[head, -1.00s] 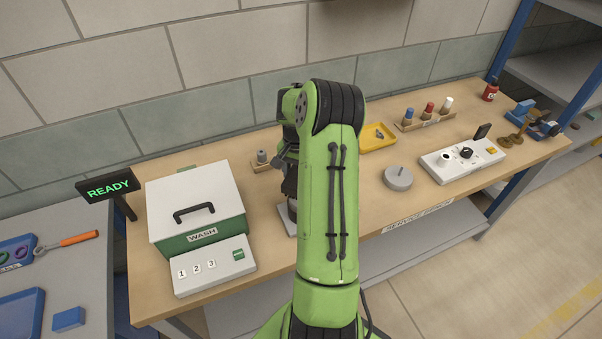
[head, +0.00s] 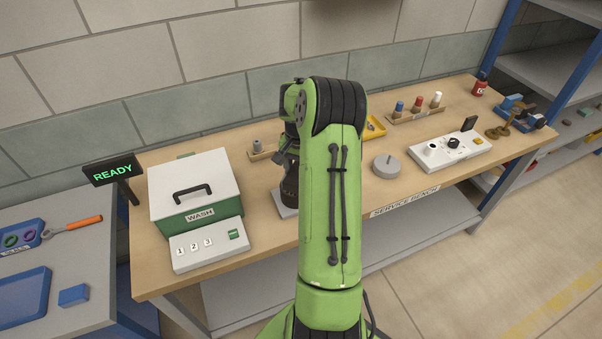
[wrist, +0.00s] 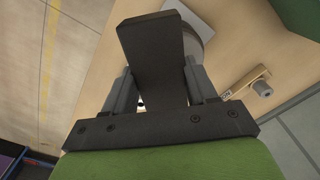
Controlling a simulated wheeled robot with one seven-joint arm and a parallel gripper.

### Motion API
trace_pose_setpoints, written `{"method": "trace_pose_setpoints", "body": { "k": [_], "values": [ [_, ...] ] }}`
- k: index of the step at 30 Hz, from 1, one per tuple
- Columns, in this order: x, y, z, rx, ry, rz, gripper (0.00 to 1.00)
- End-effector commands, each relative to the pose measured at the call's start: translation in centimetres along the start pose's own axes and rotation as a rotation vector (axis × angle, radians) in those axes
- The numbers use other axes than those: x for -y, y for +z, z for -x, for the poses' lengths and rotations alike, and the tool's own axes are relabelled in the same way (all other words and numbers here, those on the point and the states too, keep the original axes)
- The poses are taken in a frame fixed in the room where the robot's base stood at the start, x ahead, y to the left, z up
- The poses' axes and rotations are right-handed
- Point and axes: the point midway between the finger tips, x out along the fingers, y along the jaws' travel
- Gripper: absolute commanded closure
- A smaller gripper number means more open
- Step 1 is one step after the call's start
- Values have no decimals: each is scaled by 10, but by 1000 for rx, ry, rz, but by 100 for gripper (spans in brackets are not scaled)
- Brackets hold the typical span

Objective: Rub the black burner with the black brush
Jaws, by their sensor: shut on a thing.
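In the wrist view, my gripper (wrist: 157,88) is shut on a dark, flat-sided block, which I take for the black brush (wrist: 152,45). Its bristles do not show. Just beyond the brush is the curved edge of a round grey-brown thing (wrist: 207,32), perhaps the burner, beside a pale grey plate (wrist: 188,12). The brush hides most of it, and I cannot tell whether they touch. In the head view, my green arm covers most of this spot; the grey plate (head: 281,202) shows at its left, under dark parts I cannot tell apart.
A green-and-white wash box (head: 178,182) stands left of the plate. A small wooden holder (head: 262,154) with a grey peg is behind. Right of my arm are a grey disc (head: 386,167), a yellow tray (head: 376,128), a white panel (head: 468,150) and a rack of coloured pegs (head: 415,115).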

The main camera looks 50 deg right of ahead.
Motion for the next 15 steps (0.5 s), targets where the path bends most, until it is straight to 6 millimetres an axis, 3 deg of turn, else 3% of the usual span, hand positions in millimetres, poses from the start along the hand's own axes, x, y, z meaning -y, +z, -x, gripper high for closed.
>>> {"method": "trace_pose_setpoints", "body": {
  "k": [15],
  "values": [
    [6,6,49,3,3,10,76]
  ]
}}
